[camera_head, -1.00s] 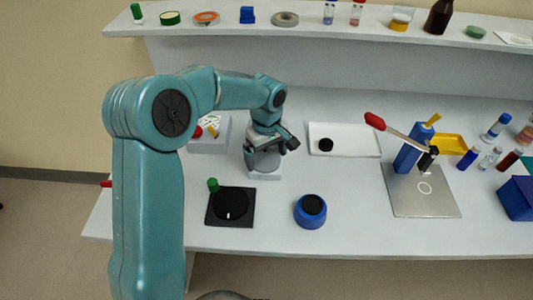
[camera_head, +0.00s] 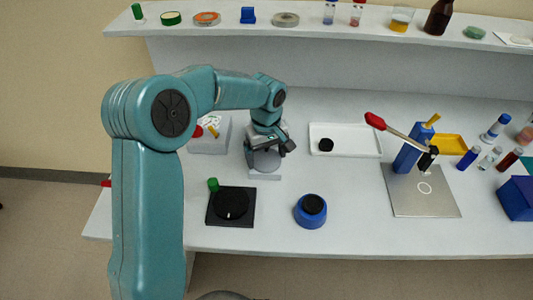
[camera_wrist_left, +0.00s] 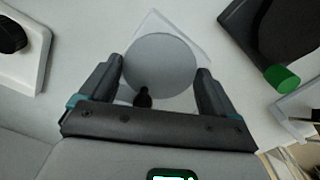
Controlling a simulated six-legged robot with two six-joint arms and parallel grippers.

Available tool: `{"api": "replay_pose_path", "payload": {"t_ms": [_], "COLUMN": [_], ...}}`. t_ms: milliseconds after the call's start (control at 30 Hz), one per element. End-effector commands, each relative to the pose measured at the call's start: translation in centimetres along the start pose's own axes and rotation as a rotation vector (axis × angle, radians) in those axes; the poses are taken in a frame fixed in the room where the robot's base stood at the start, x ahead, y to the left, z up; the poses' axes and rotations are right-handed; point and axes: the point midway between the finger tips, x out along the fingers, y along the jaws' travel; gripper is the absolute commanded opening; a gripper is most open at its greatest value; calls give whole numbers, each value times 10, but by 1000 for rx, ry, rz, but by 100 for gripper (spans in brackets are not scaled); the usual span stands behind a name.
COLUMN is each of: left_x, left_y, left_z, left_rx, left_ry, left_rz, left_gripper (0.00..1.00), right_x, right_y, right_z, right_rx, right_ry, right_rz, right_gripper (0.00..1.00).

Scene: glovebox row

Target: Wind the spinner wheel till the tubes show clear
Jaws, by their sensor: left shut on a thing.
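The spinner wheel, which I take to be the round grey disc on a pale base (camera_head: 266,160), stands left of the table's middle. My left gripper (camera_head: 269,147) is over it from above and hides part of it. In the left wrist view the grey disc (camera_wrist_left: 160,66) fills the space between my two fingers (camera_wrist_left: 159,75), which are at its opposite sides. A small black knob (camera_wrist_left: 143,97) shows at the disc's near edge. I cannot see any tubes in the wheel. My right gripper is not in view.
A black plate with a dial and green knob (camera_head: 231,207) lies in front, and a blue pot (camera_head: 310,211) to its right. A white tray (camera_head: 360,141) is behind right. A red-handled lever (camera_head: 396,130) stands on a metal plate (camera_head: 440,201). Vials (camera_head: 469,158) are farther right.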

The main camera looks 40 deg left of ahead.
Motion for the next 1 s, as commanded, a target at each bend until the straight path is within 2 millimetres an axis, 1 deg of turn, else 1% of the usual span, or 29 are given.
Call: {"api": "replay_pose_path", "payload": {"t_ms": [467, 1000], "left_x": [0, 0], "left_y": [-2, -3], "left_z": [0, -1], "left_rx": [434, 931], "left_ry": [0, 0], "left_rz": [-2, -2], "left_gripper": [60, 60], "right_x": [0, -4], "right_y": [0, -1], "right_z": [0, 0], "right_rx": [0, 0], "right_ry": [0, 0], "right_rz": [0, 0], "right_gripper": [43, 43]}}
